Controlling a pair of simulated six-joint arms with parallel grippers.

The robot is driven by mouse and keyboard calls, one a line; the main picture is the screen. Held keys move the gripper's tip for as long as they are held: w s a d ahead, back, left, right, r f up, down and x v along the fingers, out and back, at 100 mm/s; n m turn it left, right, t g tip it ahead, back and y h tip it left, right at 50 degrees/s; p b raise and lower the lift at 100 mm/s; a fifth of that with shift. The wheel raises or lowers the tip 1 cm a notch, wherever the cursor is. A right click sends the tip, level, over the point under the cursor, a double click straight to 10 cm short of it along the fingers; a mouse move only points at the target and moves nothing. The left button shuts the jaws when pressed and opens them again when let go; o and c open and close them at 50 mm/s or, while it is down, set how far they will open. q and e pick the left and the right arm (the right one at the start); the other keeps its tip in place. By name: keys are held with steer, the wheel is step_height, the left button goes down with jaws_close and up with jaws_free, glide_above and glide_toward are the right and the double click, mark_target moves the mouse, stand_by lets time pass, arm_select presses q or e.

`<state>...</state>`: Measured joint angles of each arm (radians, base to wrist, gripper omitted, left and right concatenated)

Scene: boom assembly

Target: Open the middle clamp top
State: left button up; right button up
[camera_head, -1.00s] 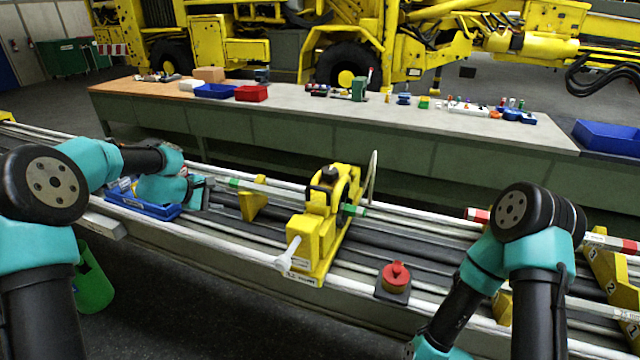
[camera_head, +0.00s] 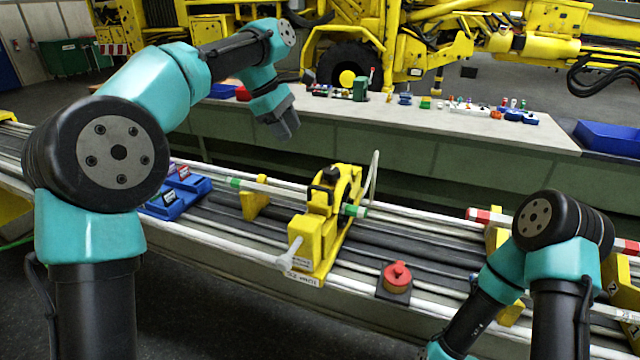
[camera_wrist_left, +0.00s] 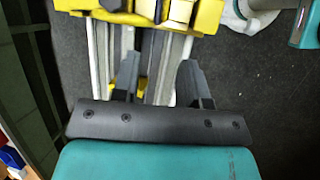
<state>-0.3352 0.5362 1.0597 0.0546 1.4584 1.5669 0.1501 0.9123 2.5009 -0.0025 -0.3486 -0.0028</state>
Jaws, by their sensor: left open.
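The yellow middle clamp (camera_head: 305,238) stands on the rails at the centre of the head view. Its top (camera_head: 345,183), with a black handle, looks closed, with a green-banded rod passing through it. A light grey lever sticks out at the clamp's front left. My left gripper (camera_head: 288,133) is raised above and behind the rails, left of the clamp, pointing down and apart from it. In the left wrist view its fingers (camera_wrist_left: 158,78) are spread with nothing between them, and part of the yellow clamp (camera_wrist_left: 140,18) shows beyond them. My right gripper is out of frame.
A red button (camera_head: 397,275) on a dark base is right of the clamp, at the front edge. A blue tray (camera_head: 183,205) with small parts lies on the left. A yellow support (camera_head: 255,203) stands beside the rod. A long bench (camera_head: 420,125) runs behind.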

mark_target(319, 188)
arm_select(q)
steer(key=shift+f, duration=0.1)
steer(key=x, duration=1.7)
steer(key=shift+f, duration=0.1)
steer(key=shift+c, duration=0.4)
jaws_close()
